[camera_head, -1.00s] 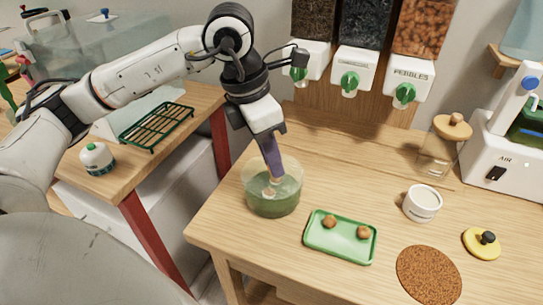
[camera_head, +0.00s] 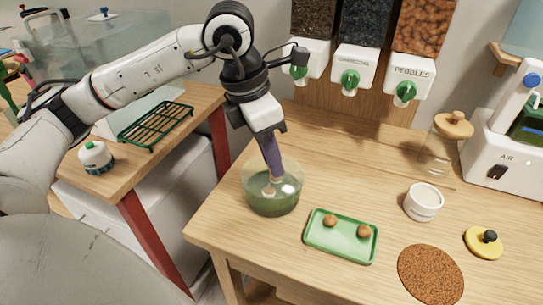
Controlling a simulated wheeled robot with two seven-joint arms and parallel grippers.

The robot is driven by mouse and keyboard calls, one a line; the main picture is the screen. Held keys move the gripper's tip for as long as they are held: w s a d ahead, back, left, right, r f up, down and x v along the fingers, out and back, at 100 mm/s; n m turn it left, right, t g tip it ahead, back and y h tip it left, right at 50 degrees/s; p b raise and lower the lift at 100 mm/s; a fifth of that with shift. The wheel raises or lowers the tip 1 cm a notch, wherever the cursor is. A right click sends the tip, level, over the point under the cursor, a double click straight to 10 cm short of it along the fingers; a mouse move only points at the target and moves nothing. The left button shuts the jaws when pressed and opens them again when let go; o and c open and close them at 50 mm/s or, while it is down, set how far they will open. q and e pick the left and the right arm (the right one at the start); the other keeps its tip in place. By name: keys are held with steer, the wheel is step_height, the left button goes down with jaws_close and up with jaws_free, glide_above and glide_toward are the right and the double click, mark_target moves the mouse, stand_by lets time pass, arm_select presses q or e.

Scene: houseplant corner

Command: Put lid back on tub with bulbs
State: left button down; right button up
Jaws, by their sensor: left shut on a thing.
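A small white tub (camera_head: 422,203) stands upright on the wooden table, right of the green tray. I cannot make out what is in it. A yellow lid (camera_head: 482,244) with a black knob lies flat on the table to its right. Two brown round things, bulb-like, lie on the green tray (camera_head: 340,250). My left gripper (camera_head: 270,180) points down into a clear bowl (camera_head: 272,206) with green contents, left of the tray. It is shut on a small pale thing, mostly hidden by the fingers and the bowl. My right gripper is out of view.
A glass jar with a cork-coloured top (camera_head: 452,127) stands behind the tub. A round brown mat (camera_head: 430,275) lies at the front right. Dispensers with green taps (camera_head: 349,84) hang at the back. A white machine (camera_head: 500,150) stands at the right.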

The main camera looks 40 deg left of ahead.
arm_select(q)
steer(key=c, duration=1.1)
jaws_free()
steer(key=shift+r, duration=0.15)
steer(key=shift+w+d+p+v, duration=0.15)
steer(key=shift+w+p+v, duration=0.05)
steer(key=shift+p+v, duration=0.8)
steer(key=shift+w+d+p+v, duration=0.2)
steer(key=shift+p+v, duration=0.5)
steer(key=shift+v, duration=0.5)
steer(key=shift+w+d+p+v, duration=0.1)
steer(key=shift+w+p+v, duration=0.05)
steer(key=shift+p+v, duration=0.85)
steer(key=shift+r, duration=0.3)
jaws_close()
